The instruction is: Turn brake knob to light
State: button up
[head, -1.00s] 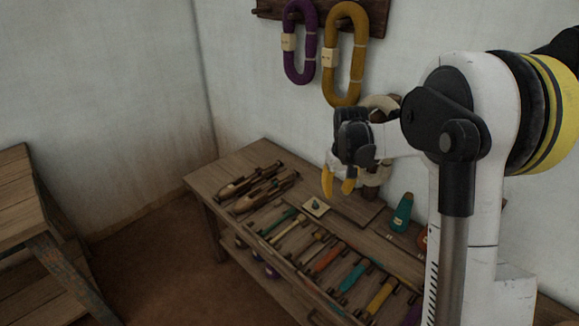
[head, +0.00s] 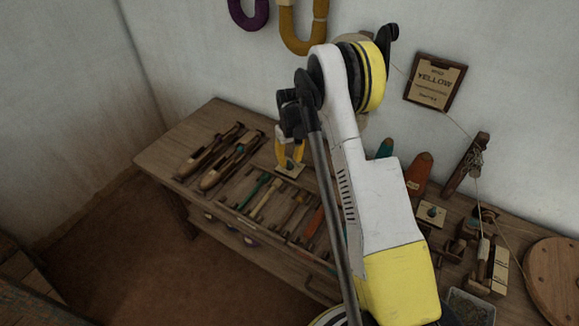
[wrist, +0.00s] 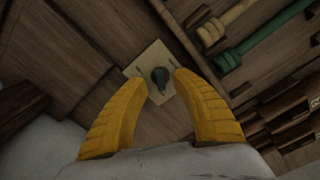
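A small pale square plate (head: 291,168) with a dark knob lies on the workbench beside the tool rack. The plate (wrist: 141,68) and its dark greenish knob (wrist: 160,75) also show in the wrist view. Faint marks flank the knob; which setting it points to cannot be read. My gripper (head: 288,158) has yellow fingers and is over the plate. In the wrist view my gripper (wrist: 162,84) is open, one fingertip on each side of the knob. Nothing is held, and contact with the knob cannot be told. A second similar plate with a knob (head: 431,213) sits further right.
Wooden shuttles (head: 231,160) lie left of the plate. Several colored-handled tools (head: 262,198) sit in the front rack. Right of my arm are a teal cone, an orange cone (head: 418,174), a yarn stand (head: 465,163) and a round wooden disc (head: 556,278). A card reading YELLOW (head: 435,82) hangs above.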

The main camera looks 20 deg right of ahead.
jog(key=shift+f, duration=0.8)
grip_shut()
jog(key=shift+m, duration=0.3)
jog(key=m, duration=1.1)
jog(key=shift+m, duration=0.3)
